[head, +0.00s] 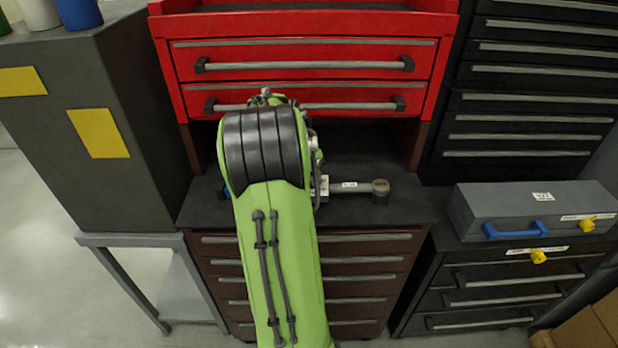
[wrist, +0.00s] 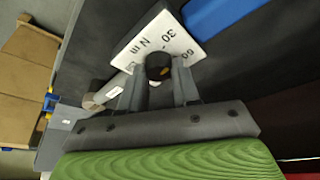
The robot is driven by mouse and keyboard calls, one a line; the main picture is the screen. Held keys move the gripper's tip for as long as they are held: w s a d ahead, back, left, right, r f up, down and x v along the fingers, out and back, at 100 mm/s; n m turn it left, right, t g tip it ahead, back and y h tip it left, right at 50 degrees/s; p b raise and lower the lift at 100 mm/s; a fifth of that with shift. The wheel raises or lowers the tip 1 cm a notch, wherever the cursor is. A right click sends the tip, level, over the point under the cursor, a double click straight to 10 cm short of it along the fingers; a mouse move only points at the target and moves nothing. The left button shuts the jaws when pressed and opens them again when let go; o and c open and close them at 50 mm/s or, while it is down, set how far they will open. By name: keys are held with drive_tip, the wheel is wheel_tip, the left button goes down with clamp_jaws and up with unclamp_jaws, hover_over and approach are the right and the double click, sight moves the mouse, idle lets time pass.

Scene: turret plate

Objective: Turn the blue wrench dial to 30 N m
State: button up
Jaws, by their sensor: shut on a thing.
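The wrench (head: 352,187) lies on the dark bench top in the head view, with its grey shaft and round head to the right of my arm. Its blue handle (wrist: 222,14) shows at the top of the wrist view. A white scale plate (wrist: 178,42) reads "30" and "N m"; other marks are partly hidden. My gripper (wrist: 160,76) is shut on a dark round knob (wrist: 158,64) in front of the plate. The knob bears a small orange mark, but I cannot tell which number it points to. My arm hides most of the dial in the head view.
A red drawer cabinet (head: 300,52) stands behind the bench, above a brown drawer unit (head: 370,265). A grey case (head: 545,205) with a blue handle sits at the right. A grey cabinet (head: 60,150) stands at the left. Bench top right of the wrench head is clear.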

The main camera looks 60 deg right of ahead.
drive_tip(key=shift+n+t, duration=0.5)
drive_tip(key=shift+n, duration=1.5)
drive_tip(key=o, duration=1.1)
drive_tip(key=shift+c, duration=0.2)
drive_tip(key=p+v, duration=0.3)
drive_tip(key=v, duration=1.2)
drive_tip(key=shift+s+r+p, duration=0.2)
drive_tip(key=shift+r+p, duration=0.2)
drive_tip(key=shift+a, duration=0.1)
